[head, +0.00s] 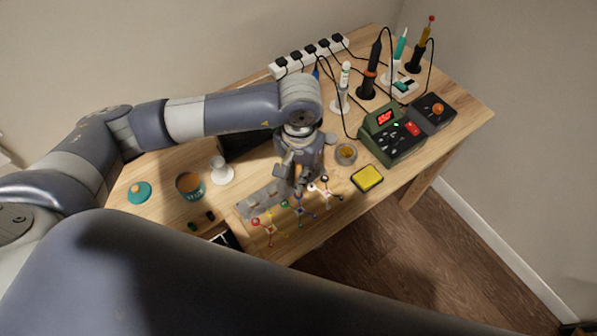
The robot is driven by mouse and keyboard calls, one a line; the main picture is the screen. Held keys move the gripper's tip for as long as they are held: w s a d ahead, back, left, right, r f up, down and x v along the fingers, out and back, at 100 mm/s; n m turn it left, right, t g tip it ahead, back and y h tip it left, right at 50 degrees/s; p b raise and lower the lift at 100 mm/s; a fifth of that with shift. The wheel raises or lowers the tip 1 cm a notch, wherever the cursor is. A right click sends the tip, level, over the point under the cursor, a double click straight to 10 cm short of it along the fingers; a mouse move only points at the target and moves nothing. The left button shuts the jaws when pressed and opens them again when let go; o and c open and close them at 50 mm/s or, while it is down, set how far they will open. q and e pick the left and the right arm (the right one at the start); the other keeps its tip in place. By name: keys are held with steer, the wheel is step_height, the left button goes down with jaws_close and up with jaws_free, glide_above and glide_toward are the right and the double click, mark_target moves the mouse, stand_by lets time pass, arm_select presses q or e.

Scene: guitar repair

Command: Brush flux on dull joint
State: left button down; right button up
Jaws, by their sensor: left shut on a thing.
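My left gripper (294,184) points down over the front middle of the bench, above a group of small parts with coloured wires (300,211). It is shut on a thin tool, mostly hidden by the fingers; I cannot tell whether it is a brush. A grey plate (258,203) lies just left of the gripper, beside the wired parts. Which joint is dull is too small to tell. An open teal tub with amber contents (190,186) stands further left, with a teal round lid-like piece (139,192) beside it. My right gripper is not in view.
A yellow sponge (367,178) and a small round pot (346,154) are right of the gripper. A green soldering station (391,136), an iron in its stand (372,70) and a power strip (308,55) stand behind. A white spool-like piece (220,170) stands left.

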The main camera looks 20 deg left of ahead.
arm_select(q)
steer(key=shift+r+p, duration=1.1)
steer(key=shift+r, duration=2.4)
steer(key=a+r+b, duration=0.2)
steer(key=a, duration=0.6)
